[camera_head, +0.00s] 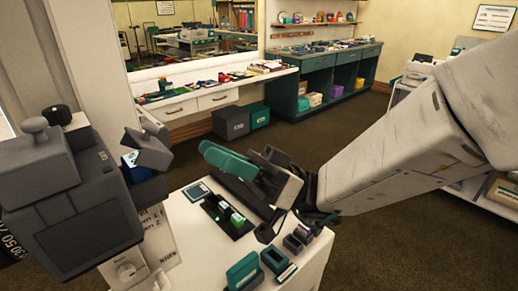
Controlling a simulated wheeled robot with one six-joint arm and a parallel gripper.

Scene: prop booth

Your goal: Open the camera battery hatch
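A big grey camera (85,220) stands at the left, with a knob on top and a lens partly cut off at the left edge. On its right side a grey flap-like part (150,150) juts out at a tilt, above a dark recess with a blue patch (130,160). I cannot tell for sure whether this is the battery hatch. My gripper (212,155) is right of the camera, apart from it, above the white table. One teal finger shows clearly; the other is not clear, so its opening cannot be read. I see nothing held.
The white table (305,262) below my gripper bears a dark tray (238,231) with small green-and-white blocks, and teal and grey holders (275,262) near its front. A white counter (215,92) and teal cabinets (318,80) stand behind. Open air lies between camera and gripper.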

